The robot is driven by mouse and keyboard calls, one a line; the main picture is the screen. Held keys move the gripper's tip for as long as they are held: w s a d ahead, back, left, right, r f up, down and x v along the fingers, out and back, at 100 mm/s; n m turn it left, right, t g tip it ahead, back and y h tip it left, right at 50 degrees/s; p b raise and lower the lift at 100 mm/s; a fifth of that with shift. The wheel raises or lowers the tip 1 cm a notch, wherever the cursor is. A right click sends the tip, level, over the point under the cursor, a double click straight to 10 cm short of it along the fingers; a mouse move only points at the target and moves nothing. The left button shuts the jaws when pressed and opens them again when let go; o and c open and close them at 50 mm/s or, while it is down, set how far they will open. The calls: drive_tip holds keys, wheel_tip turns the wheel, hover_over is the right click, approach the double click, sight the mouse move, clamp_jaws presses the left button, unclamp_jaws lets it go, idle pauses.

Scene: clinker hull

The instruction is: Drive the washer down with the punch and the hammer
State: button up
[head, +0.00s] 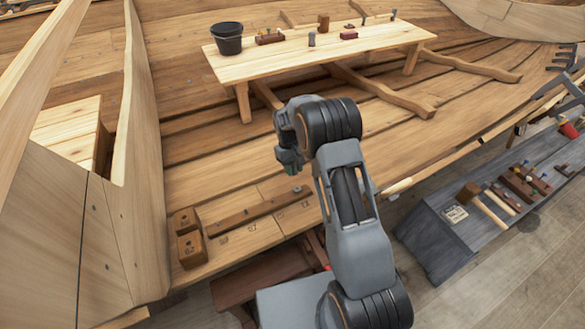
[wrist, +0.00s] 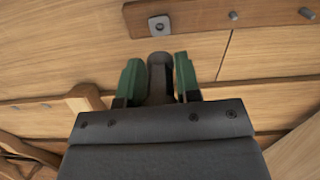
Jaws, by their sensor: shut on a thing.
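My gripper (head: 289,160) is over the hull planks, pointing down. In the wrist view its green fingers (wrist: 158,72) are shut on a dark grey cylinder, apparently the punch (wrist: 160,85). A small square metal washer (wrist: 160,26) with a nail end in its middle sits on a dark wooden strip (wrist: 195,18), just beyond the fingertips in the picture. The punch appears apart from it; its height above the wood cannot be told. A hammer-like tool with a brown head (head: 468,193) and pale handle (head: 491,213) lies on the grey bench at the right.
A pale plank table (head: 330,45) with a black bucket (head: 227,40) and small items stands at the back. Wooden blocks (head: 190,248) sit at the lower left. The grey bench (head: 425,235) holds several tools. Nail ends stick out of the strip and planks.

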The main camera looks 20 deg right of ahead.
sight(298, 190)
drive_tip(key=shift+b+x, duration=1.25)
drive_tip(key=shift+x, duration=0.9)
drive_tip(key=shift+s+f, duration=0.15)
drive_tip(key=shift+f, duration=0.35)
drive_tip(key=shift+s+f+b, duration=0.1)
drive_tip(key=shift+s+b, duration=0.05)
drive_tip(key=shift+b, duration=0.2)
drive_tip(key=shift+s+d+f, duration=0.1)
drive_tip(key=shift+f, duration=0.25)
drive_tip(key=shift+f, duration=0.15)
drive_tip(key=o, duration=1.1)
drive_tip(key=shift+p+v, duration=2.15)
drive_tip(key=shift+v, duration=1.85)
